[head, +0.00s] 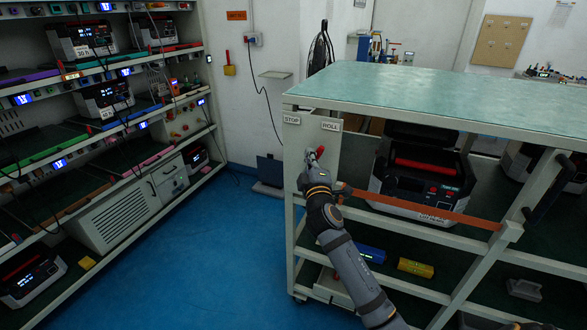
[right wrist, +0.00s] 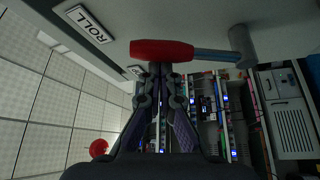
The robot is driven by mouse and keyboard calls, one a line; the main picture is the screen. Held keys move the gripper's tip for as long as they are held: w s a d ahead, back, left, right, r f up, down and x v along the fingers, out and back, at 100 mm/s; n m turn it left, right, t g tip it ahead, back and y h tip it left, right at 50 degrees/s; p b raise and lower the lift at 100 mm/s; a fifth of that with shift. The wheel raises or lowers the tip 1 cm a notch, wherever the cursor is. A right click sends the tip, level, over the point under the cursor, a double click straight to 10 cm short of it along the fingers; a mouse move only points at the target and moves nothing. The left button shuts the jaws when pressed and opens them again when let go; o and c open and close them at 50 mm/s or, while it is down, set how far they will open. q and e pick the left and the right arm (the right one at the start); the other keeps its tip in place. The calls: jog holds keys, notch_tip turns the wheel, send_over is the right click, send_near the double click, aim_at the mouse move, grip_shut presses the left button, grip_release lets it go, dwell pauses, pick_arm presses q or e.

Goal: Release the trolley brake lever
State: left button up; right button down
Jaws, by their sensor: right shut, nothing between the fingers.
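The trolley (head: 450,88) has a green top and a pale end panel with a STOP label (head: 291,119) and a ROLL label (head: 331,126). The brake lever's red handle (head: 319,151) shows below the labels, nearer ROLL. In the right wrist view the red handle (right wrist: 162,50) runs along a grey rod to a grey pivot (right wrist: 242,46), with the ROLL label (right wrist: 88,23) beside it. My right gripper (right wrist: 160,70) is shut and empty, its fingertips right at the handle's underside; contact is unclear. In the head view the gripper (head: 315,164) partly hides the lever. My left gripper is out of view.
An orange strap (head: 430,211) crosses the trolley's open side in front of a black-and-white device (head: 425,175). Blue (head: 371,253) and yellow (head: 415,268) blocks lie on the lower shelf. Racks (head: 100,150) stand at left, with clear blue floor (head: 200,245) between.

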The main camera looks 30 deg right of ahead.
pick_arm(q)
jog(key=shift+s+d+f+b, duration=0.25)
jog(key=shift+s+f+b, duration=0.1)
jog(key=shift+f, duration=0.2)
pick_arm(e)
jog(key=shift+s+d+f, duration=0.1)
jog(key=shift+s+d, duration=0.15)
jog(key=shift+s, duration=0.05)
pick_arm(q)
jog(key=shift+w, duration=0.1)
